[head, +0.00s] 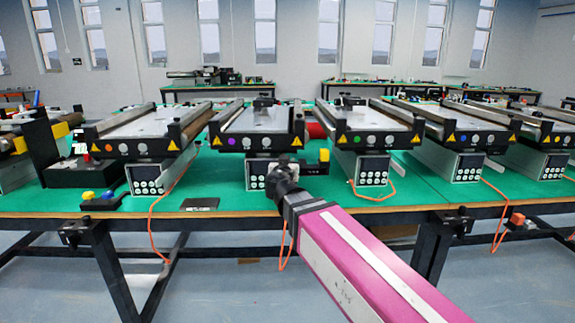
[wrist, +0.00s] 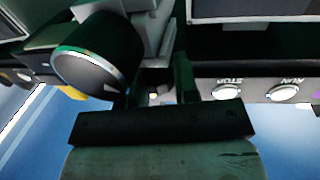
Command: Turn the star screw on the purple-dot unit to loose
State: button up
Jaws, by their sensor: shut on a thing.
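The purple-dot unit (head: 228,142) is a small conveyor with a black front plate, a purple dot at its left and a control box below. My gripper (head: 277,170) is at its front, right beside the control box (head: 256,172). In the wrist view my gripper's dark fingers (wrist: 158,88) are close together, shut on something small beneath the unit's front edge. It is most likely the star screw, but the fingers hide nearly all of it, so its turn position cannot be told.
In the wrist view a dark round part with a silver rim (wrist: 90,65) is close left of the fingers, and STOP and RUN buttons (wrist: 283,92) are at the right. Orange-dot (head: 150,147) and green-dot (head: 370,140) units flank the purple-dot unit on the green table (head: 220,195).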

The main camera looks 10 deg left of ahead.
jog(key=n+g+y, duration=0.1)
jog(key=n+y, duration=0.2)
jog(key=y, duration=0.2)
jog(key=shift+n, duration=0.3)
jog(key=shift+n+y, duration=0.4)
jog(key=shift+y, duration=0.4)
jog(key=o, duration=0.9)
